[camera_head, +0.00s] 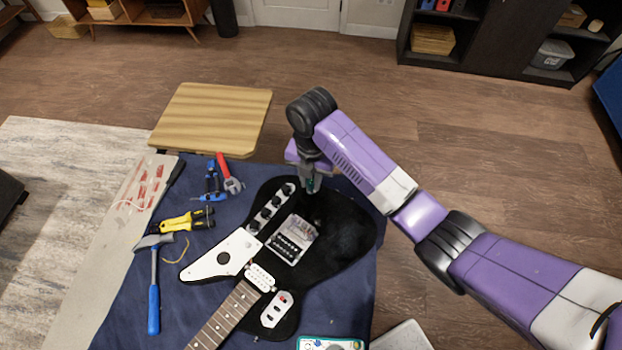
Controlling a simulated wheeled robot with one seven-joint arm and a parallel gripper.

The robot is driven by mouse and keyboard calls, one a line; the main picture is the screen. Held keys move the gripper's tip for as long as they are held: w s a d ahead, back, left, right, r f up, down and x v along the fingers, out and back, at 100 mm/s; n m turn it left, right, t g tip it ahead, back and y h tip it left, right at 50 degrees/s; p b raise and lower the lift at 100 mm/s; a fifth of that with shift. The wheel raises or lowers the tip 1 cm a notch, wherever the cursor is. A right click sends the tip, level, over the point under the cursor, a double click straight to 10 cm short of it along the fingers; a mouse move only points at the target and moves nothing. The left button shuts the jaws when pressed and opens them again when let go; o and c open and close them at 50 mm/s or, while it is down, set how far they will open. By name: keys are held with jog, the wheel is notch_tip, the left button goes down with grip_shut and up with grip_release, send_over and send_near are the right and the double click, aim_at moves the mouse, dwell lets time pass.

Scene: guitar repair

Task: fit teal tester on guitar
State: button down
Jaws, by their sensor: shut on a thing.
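The black guitar (345,235) lies on a dark blue cloth, its neck toward the bottom left. It has a white pickguard, several knobs and a metal bridge plate. My gripper (311,187) points down over the guitar body's far edge, beyond the bridge and right of the knobs. Most of that piece is hidden by the fingers. I cannot tell whether it touches the guitar.
A claw hammer (154,290), a yellow-handled tool (188,221) and red and blue tools (228,175) lie left of the guitar. A teal-edged item (330,343) is cut off at the bottom. A wooden stool (212,115) stands beyond the cloth.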

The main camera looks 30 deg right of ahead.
dwell(0.3)
jog(key=c, duration=0.7)
grip_release()
jog(key=shift+r, duration=0.1)
jog(key=shift+r+p, duration=3.4)
jog(key=shift+r, duration=0.05)
